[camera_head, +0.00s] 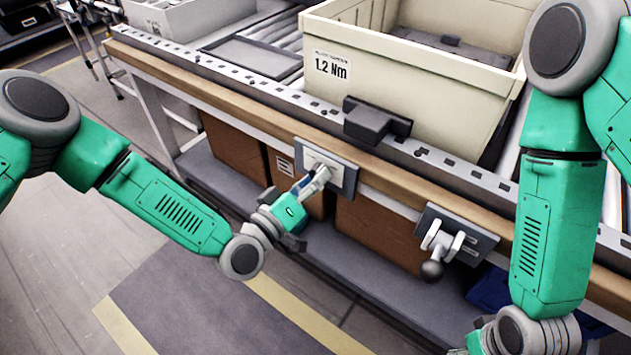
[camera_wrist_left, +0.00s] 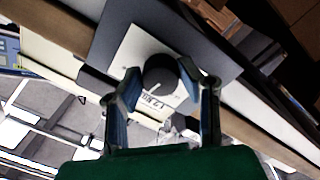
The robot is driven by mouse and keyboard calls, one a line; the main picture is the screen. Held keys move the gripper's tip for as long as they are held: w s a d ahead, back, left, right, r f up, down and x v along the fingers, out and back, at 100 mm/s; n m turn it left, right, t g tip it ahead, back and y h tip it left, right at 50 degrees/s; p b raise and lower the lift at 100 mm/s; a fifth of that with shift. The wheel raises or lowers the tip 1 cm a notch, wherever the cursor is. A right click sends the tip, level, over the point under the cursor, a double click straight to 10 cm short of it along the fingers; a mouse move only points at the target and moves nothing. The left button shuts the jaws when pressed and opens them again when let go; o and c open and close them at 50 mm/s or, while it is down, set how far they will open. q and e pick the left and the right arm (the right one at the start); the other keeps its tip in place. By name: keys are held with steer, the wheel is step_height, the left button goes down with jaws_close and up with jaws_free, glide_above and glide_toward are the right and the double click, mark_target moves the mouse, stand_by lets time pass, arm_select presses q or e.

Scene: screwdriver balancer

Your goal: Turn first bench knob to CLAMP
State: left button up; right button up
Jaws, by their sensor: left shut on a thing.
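The first bench knob (camera_wrist_left: 160,78) is a dark round knob with a pale pointer line, on a light plate (camera_wrist_left: 133,58) in the left wrist view. A small label with dark lettering is beside it, too small to read surely. In the head view its grey mounting panel (camera_head: 348,180) is on the bench's front edge, and my gripper hides the knob. My left gripper (camera_wrist_left: 158,72) has its two fingers on opposite sides of the knob, shut on it. In the head view the left gripper (camera_head: 318,178) reaches the panel from below left.
A second panel (camera_head: 457,236) with a white clamp-like fitting and a dark ball handle is farther right on the bench front. A beige bin (camera_head: 410,85) marked 1.2 Nm stands on the rollers above, behind a dark block (camera_head: 372,122). Brown boxes (camera_head: 380,235) fill the lower shelf.

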arm_select(q)
steer(key=n+b, duration=0.2)
steer(key=n, duration=0.3)
steer(key=n+b, duration=0.2)
steer(key=n, duration=0.4)
steer(key=shift+a+f+n+t+y, duration=0.15)
steer(key=shift+n+t+y, duration=0.15)
steer(key=shift+t, duration=0.1)
steer(key=shift+b, duration=0.3)
steer(key=o, duration=1.1)
steer(key=shift+a, duration=0.1)
steer(key=shift+o, duration=0.2)
steer(key=v, duration=1.2)
